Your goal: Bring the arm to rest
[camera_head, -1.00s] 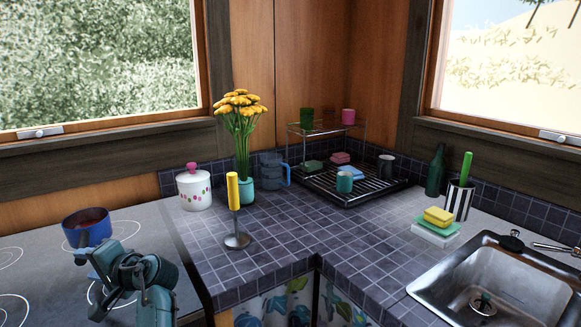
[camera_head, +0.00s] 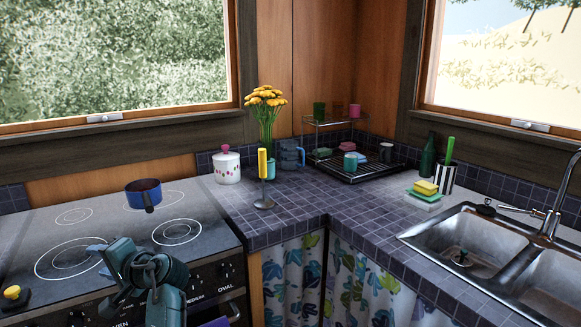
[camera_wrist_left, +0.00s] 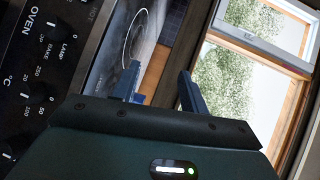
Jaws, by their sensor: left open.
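My left arm comes in at the lower left of the head view, in front of the stove (camera_head: 60,262). Its left gripper (camera_head: 92,248) is small and partly hidden behind my wrist there. In the left wrist view the two dark fingers of the left gripper (camera_wrist_left: 160,80) stand apart with nothing between them. They show against the stove top and a window. My right gripper is in neither view.
A blue pot (camera_head: 144,196) sits on the stove top. A yellow-handled utensil (camera_head: 263,165), a white jar (camera_head: 227,166) and a flower vase (camera_head: 267,125) stand on the tiled counter. A dish rack (camera_head: 350,168) and a sink (camera_head: 460,245) are farther right. Oven knobs (camera_wrist_left: 45,60) are close to the wrist.

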